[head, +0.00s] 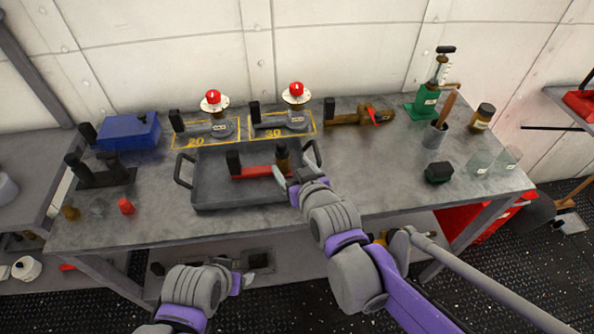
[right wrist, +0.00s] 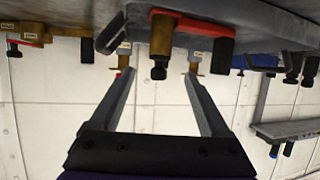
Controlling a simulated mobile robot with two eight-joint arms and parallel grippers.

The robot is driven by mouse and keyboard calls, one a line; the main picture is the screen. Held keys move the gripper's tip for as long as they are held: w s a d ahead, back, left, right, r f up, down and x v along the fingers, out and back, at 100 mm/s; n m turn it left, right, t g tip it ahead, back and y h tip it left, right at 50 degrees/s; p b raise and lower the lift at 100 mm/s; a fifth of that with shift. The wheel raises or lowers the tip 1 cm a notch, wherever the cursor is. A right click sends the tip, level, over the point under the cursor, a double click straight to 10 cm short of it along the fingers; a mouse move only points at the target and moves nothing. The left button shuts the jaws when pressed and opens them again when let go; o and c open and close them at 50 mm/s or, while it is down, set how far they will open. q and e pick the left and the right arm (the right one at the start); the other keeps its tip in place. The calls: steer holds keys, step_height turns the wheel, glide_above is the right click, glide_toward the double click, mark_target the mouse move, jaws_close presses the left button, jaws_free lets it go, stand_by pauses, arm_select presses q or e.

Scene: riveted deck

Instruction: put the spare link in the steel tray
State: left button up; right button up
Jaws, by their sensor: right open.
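The grey steel tray (head: 225,199) with two side handles sits on the bench. The red link, which I take to be the spare link (head: 255,172), lies in the tray, with a black upright grip at its left end and a brass post at its right end. It also shows in the right wrist view (right wrist: 190,26). My right gripper (head: 297,163) is open, its fingers apart on either side of the brass post and not closed on it. My left gripper (head: 250,277) is low in front of the bench; its jaw opening is not clear.
Behind the tray, two grey links with red-knobbed posts (head: 212,102) stand in yellow-marked spots 20 and 30. A brass valve piece (head: 362,115), a blue box (head: 127,131), a green pump (head: 425,103) and glass jars (head: 480,162) stand around. The bench right of the tray has free room.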

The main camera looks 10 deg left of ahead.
steer(key=shift+v, duration=1.65)
steer(key=s+d+f+m+g+h, duration=0.2)
steer(key=s+d+f, duration=0.4)
steer(key=s+d, duration=0.3)
steer(key=s+d+f+m+g+h, duration=0.3)
steer(key=s+d+f, duration=0.4)
steer(key=s+d, duration=0.3)
steer(key=d+g+h, duration=0.1)
steer(key=d+g, duration=0.1)
steer(key=d, duration=0.2)
steer(key=shift+s+d+m, duration=0.2)
steer(key=shift+d+m, duration=0.1)
